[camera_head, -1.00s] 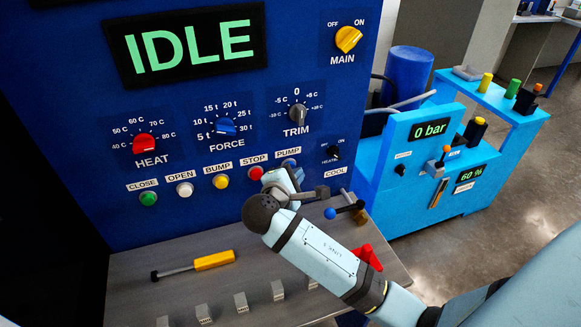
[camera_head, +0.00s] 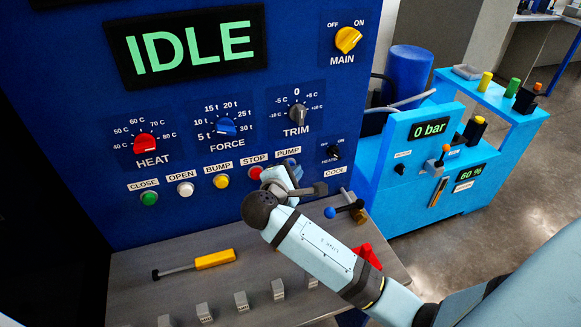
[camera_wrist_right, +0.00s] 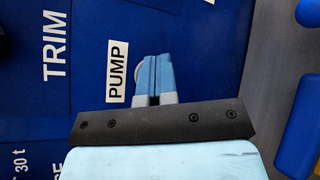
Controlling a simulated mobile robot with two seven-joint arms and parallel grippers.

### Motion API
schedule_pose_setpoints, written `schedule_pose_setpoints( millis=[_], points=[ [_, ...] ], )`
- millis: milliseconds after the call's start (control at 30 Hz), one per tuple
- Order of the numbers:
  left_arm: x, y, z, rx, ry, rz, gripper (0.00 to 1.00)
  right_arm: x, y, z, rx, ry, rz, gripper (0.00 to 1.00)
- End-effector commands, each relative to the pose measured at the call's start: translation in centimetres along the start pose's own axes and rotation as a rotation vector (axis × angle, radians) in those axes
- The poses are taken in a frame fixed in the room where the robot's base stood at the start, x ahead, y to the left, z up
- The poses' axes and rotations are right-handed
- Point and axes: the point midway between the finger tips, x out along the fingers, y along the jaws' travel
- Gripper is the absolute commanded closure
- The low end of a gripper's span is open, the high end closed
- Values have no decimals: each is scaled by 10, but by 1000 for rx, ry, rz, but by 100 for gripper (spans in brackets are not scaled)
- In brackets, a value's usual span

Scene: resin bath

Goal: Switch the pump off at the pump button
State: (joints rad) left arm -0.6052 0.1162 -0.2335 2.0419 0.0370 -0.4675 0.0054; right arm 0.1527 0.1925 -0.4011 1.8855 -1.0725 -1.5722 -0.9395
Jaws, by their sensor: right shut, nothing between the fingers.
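The blue pump button (camera_head: 289,162) is on the dark blue panel under the PUMP label, right of the red stop button (camera_head: 255,172). It is mostly hidden behind my right gripper (camera_head: 291,172). In the right wrist view my right gripper (camera_wrist_right: 156,70) is shut and empty, its fingers together beside the PUMP label (camera_wrist_right: 117,73). A pale round rim (camera_wrist_right: 138,88) shows just left of the fingers. The fingertips are at or very near the button; I cannot tell whether they touch it. My left gripper is not in view.
The panel also has green, white and yellow buttons, knobs and an IDLE display (camera_head: 190,47). A yellow-handled tool (camera_head: 213,259) and several small grey blocks lie on the grey bench (camera_head: 140,285). A light blue unit (camera_head: 400,205) stands at the right.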

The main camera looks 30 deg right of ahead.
Motion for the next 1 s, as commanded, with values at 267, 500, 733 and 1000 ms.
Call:
schedule_pose_setpoints(
  millis=[267,500,733,1000],
  points=[
    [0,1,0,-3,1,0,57,0,0,0,0,0,0,100],
    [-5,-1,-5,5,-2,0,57,-4,-2,4,-1,1,-1,100],
    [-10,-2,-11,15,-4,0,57,-12,-8,10,-1,0,0,100],
    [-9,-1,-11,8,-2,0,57,-12,-9,9,0,0,0,100]
  ],
)
